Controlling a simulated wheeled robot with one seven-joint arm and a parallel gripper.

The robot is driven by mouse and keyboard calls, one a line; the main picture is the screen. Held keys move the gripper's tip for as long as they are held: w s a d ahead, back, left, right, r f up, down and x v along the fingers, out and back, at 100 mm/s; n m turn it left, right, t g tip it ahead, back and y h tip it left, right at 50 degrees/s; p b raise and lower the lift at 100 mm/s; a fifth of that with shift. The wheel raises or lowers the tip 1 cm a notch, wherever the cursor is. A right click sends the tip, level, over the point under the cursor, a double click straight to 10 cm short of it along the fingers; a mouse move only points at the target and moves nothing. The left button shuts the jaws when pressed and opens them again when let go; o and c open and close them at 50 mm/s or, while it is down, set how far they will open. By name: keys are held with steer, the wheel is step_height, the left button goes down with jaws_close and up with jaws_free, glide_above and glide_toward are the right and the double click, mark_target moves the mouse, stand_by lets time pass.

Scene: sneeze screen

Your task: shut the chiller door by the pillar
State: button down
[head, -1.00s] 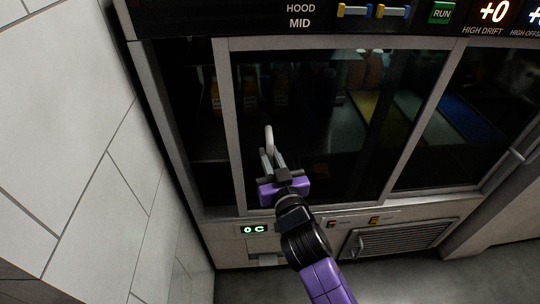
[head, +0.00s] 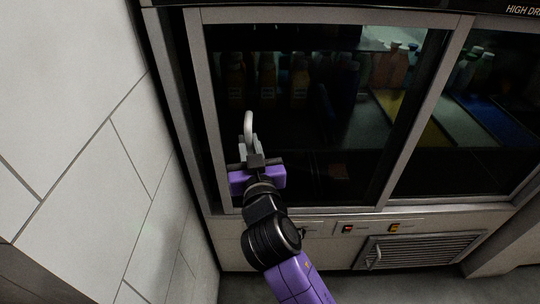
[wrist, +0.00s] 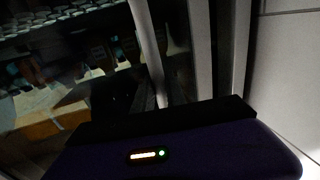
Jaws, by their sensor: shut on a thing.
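The chiller door by the pillar is a sliding glass pane in a grey metal frame (head: 202,90), at the left of the chiller in the head view. A narrow dark gap shows between its left edge and the chiller's side post (head: 168,75). A pale curved handle (head: 249,122) stands on the door's left part. My gripper (head: 250,144) is shut on this handle, whose lower part the fingers hide. The white tiled pillar (head: 70,120) rises close on the left. In the wrist view, my gripper body covers the bottom and its fingertips are hidden.
A second glass bay (head: 475,120) is at the right, with coloured trays inside. Bottles (head: 236,78) stand behind the glass. Below are a switch panel (head: 370,228) and a vent grille (head: 420,250). The pillar leaves little room left of my arm.

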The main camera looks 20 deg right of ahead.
steer(key=a+b, duration=0.1)
steer(key=a, duration=0.1)
steer(key=w+a, duration=0.1)
steer(key=a, duration=0.1)
steer(key=shift+w+f+b, duration=0.15)
steer(key=shift+w+b, duration=0.05)
steer(key=shift+b, duration=0.2)
steer(key=shift+d, duration=0.1)
steer(key=c, duration=1.4)
jaws_free()
steer(key=shift+o, duration=0.2)
steer(key=shift+s, duration=0.1)
steer(key=s, duration=0.7)
steer(key=shift+s+a, duration=0.35)
steer(key=shift+a, duration=0.05)
